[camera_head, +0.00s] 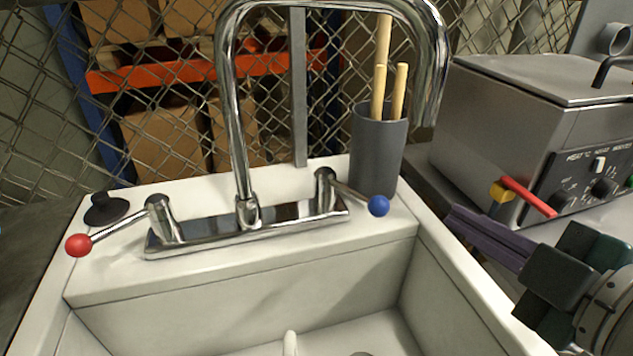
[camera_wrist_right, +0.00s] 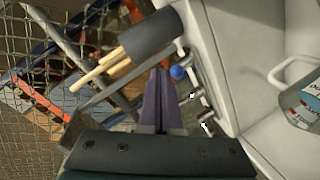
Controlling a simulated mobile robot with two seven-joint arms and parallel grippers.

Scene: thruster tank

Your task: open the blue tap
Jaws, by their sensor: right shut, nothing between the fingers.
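The blue tap (camera_head: 378,205) is a lever with a blue ball end, at the right of the chrome tap base on the white sink. Its lever points right and slightly toward me. The blue ball also shows in the right wrist view (camera_wrist_right: 177,72), just beside the fingertips. My right gripper (camera_head: 452,217) has purple fingers pressed together with nothing between them. In the head view its tips are to the right of the blue ball, apart from it, at the sink's right edge. It also shows in the right wrist view (camera_wrist_right: 159,75). My left gripper is not in view.
A dark grey cup (camera_head: 378,150) with wooden sticks stands right behind the blue ball. A metal tank (camera_head: 530,120) with a red-handled valve (camera_head: 527,197) is at the right. The red tap ball (camera_head: 78,245) is at the left. The curved spout (camera_head: 235,110) rises mid-sink.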

